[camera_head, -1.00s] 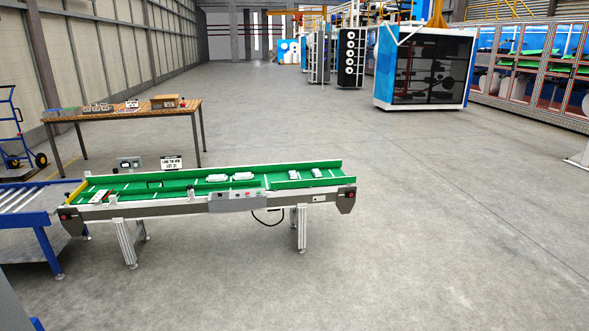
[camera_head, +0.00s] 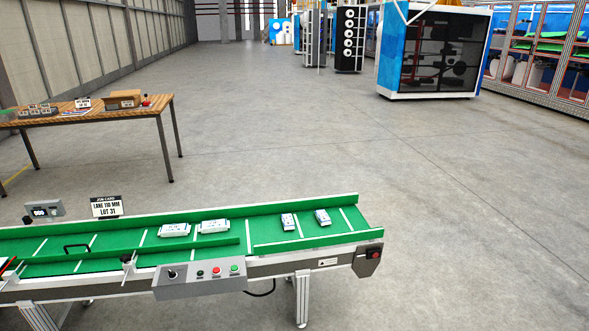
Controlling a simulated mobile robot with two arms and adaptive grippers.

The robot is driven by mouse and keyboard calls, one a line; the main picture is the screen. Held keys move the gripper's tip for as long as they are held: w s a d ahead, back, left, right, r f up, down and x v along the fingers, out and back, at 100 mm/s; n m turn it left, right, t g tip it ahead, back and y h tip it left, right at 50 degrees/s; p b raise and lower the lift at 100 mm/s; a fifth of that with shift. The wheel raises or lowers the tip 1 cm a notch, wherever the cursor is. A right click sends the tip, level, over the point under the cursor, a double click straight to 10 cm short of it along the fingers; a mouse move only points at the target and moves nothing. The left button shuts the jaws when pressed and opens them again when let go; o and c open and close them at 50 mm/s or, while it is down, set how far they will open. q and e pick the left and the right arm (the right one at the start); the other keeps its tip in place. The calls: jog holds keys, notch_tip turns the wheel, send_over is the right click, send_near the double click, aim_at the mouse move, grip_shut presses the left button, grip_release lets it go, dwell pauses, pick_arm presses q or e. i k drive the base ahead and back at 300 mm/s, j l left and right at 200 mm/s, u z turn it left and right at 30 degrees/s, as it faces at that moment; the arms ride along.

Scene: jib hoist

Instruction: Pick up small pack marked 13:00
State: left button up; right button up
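Several small white packs lie on the green conveyor belt (camera_head: 115,262). Two larger-looking packs lie side by side near the far side wall, a left one (camera_head: 174,230) and a right one (camera_head: 214,226). Two smaller-looking packs lie further right, one (camera_head: 288,222) and another (camera_head: 323,217) near the belt's right end. They carry dark print too small to read, so I cannot tell which is marked 13:00. Neither of my grippers is in view.
A control box (camera_head: 200,278) with buttons sits on the conveyor's near side. A sign reading "LANE 110 MM LOT 31" (camera_head: 107,207) stands behind the belt. A wooden table (camera_head: 95,115) with boxes stands back left. The floor (camera_head: 450,230) to the right is clear.

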aim_at(288, 222)
jog(key=i+j+z, duration=0.2)
jog(key=i, duration=0.8)
